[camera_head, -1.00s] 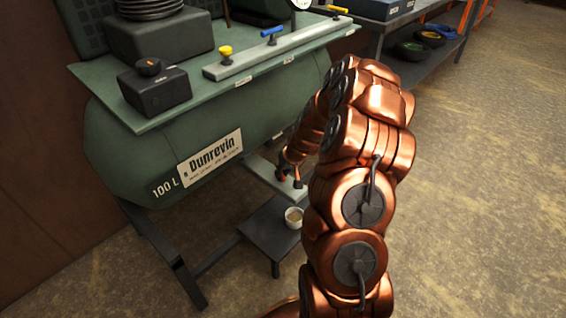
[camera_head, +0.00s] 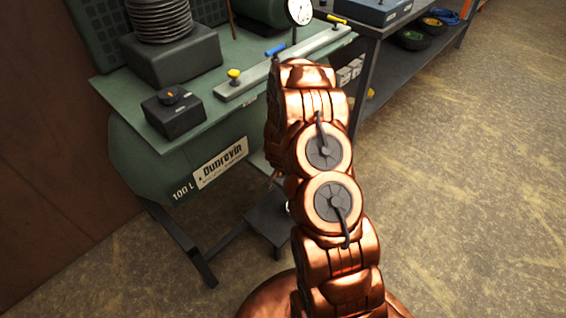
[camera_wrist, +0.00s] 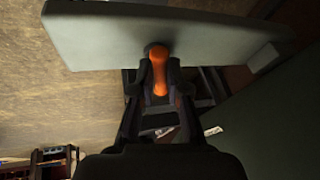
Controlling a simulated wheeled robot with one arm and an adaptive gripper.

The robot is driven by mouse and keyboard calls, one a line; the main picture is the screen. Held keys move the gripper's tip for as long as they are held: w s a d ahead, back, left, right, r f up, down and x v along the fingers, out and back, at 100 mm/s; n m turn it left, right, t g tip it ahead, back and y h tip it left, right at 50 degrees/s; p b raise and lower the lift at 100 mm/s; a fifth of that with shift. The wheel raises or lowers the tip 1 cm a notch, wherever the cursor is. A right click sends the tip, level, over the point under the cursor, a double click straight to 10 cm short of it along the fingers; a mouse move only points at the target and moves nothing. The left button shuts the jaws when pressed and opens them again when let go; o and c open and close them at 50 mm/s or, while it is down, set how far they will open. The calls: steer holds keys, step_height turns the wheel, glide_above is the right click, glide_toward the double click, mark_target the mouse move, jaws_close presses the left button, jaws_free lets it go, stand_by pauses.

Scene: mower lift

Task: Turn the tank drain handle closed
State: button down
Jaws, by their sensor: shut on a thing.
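In the wrist view, the orange drain handle (camera_wrist: 159,78) sits on a dark round pivot at the edge of a pale grey plate (camera_wrist: 95,36). My gripper (camera_wrist: 159,72) is shut on this handle, with one dark finger on each side. The handle points down in the picture, away from the plate. My arm hides the gripper, the handle and most of the pale plate there.
A low dark stand (camera_head: 262,225) is beneath the tank, partly behind my arm. A shelf (camera_head: 400,75) stands at the back right. The floor on the right is clear.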

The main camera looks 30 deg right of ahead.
steer(key=shift+a+r+m+g+h+p, duration=0.15)
steer(key=shift+m+p, duration=0.4)
steer(key=shift+p, duration=0.7)
steer(key=shift+d+r+m+g+h+p, duration=0.2)
steer(key=shift+m+p, duration=0.35)
steer(key=shift+p, duration=0.7)
steer(key=shift+w+f+m+p, duration=0.15)
steer(key=shift+f+m+p, duration=0.25)
steer(key=shift+p, duration=0.5)
steer(key=shift+r, duration=0.1)
steer(key=c, duration=1.2)
jaws_free()
steer(key=shift+a+v, duration=0.15)
steer(key=shift+v, duration=2.85)
steer(key=shift+a+v, duration=0.1)
steer(key=shift+v, duration=2.9)
